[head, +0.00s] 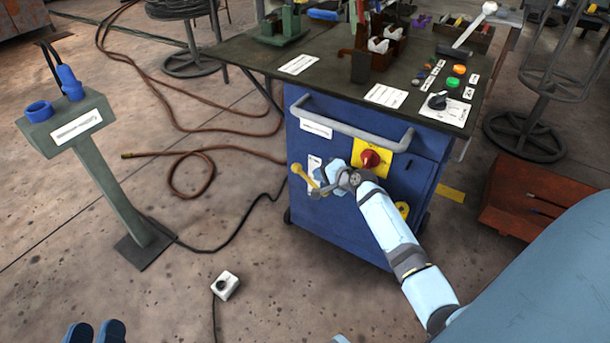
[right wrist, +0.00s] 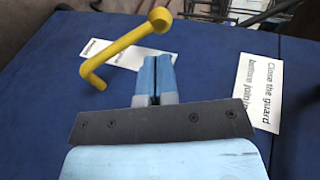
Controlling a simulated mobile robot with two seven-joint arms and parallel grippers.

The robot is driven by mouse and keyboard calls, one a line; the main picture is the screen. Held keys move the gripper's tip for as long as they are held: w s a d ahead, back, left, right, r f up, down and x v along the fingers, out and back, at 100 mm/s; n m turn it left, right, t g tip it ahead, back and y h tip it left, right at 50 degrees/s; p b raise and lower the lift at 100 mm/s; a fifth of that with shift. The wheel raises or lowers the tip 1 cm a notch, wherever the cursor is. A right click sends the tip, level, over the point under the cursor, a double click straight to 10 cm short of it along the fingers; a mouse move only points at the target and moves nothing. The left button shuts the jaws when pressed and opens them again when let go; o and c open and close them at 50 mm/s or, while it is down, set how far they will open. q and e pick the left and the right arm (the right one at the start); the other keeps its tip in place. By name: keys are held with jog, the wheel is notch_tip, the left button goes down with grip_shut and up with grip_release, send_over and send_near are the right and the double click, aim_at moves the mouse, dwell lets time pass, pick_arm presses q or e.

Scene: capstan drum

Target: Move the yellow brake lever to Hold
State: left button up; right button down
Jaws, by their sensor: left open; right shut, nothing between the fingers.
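The yellow brake lever (head: 306,179) is on the front of the blue cabinet (head: 340,225), its round knob up and to the left. In the right wrist view the lever (right wrist: 120,50) is a bent yellow bar with the knob at upper right. A white label (right wrist: 128,54) lies partly behind it; its text is unreadable. My right gripper (right wrist: 157,62) is shut and empty, its fingertips just beside the bar below the knob; I cannot tell whether they touch. My left gripper (head: 96,333) is open and empty at the bottom left edge, far from the cabinet.
A red knob on a yellow plate (head: 385,160) is right of the lever. A grey handrail (head: 350,130) runs above. A green pedestal (head: 95,150) stands left, with a hose (head: 185,185) and a small white box (head: 226,285) on the floor. An orange bin (head: 525,200) is right.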

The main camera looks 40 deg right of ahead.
aim_at(300, 169)
jog(key=b+x, duration=0.2)
jog(key=x, duration=0.4)
jog(key=shift+f, duration=0.2)
jog(key=shift+w+a+f+b, duration=0.1)
jog(key=shift+w+b, duration=0.35)
jog(key=shift+w, duration=0.1)
pick_arm(q)
jog(key=f+g, duration=0.1)
jog(key=f, duration=0.1)
jog(key=f+g, duration=0.1)
jog(key=f, duration=0.2)
jog(key=shift+d+f, duration=0.1)
jog(key=shift+d, duration=0.1)
